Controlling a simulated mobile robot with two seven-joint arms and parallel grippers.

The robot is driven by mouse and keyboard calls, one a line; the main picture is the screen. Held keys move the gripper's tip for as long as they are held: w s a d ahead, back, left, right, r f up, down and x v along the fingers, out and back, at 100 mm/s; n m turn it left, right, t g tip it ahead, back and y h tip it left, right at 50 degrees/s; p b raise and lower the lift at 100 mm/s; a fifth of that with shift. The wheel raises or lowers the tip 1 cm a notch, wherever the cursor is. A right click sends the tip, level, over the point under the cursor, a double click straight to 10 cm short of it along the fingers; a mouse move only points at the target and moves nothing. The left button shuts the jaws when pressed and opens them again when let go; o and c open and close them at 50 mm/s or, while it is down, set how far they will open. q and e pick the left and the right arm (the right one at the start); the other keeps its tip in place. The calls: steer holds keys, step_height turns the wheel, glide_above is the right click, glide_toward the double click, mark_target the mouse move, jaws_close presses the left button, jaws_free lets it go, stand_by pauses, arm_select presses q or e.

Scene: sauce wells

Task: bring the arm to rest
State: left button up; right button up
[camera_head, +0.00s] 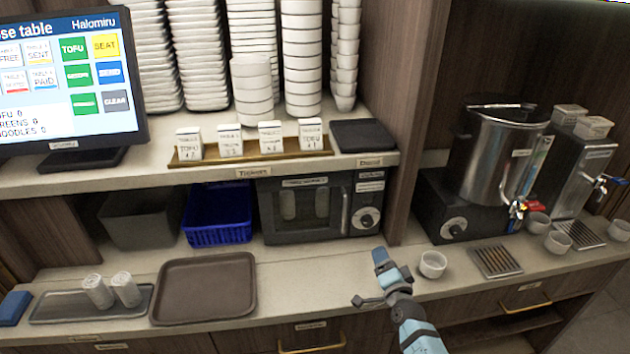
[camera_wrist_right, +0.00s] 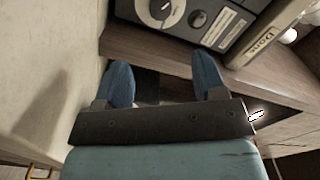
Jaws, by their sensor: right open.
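My right arm reaches up from the bottom of the head view, and its gripper (camera_head: 383,272) is over the counter's front part, between the brown tray and a small white cup. In the right wrist view the two blue fingers of the right gripper (camera_wrist_right: 165,84) stand apart with nothing between them. The gripper is open and empty. My left gripper is in neither view.
A brown tray (camera_head: 204,290) and a dark tray (camera_head: 60,307) with two white rolls lie left. A white cup (camera_head: 433,264) stands close right of the gripper. A microwave (camera_head: 312,212) and a metal urn (camera_head: 500,150) stand behind.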

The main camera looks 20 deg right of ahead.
steer(key=s+a+f+n+g+y, duration=0.3)
steer(key=s+a+f+n, duration=0.1)
steer(key=s+a+n, duration=0.4)
steer(key=s+a+f+n+g+y, duration=0.3)
steer(key=s+a+n, duration=0.6)
steer(key=s, duration=0.7)
steer(key=a+f+y, duration=0.1)
steer(key=a, duration=0.2)
steer(key=shift+s+a+f+n+g, duration=0.2)
steer(key=shift+s+a+n+g, duration=0.05)
steer(key=shift+a+n+g, duration=0.05)
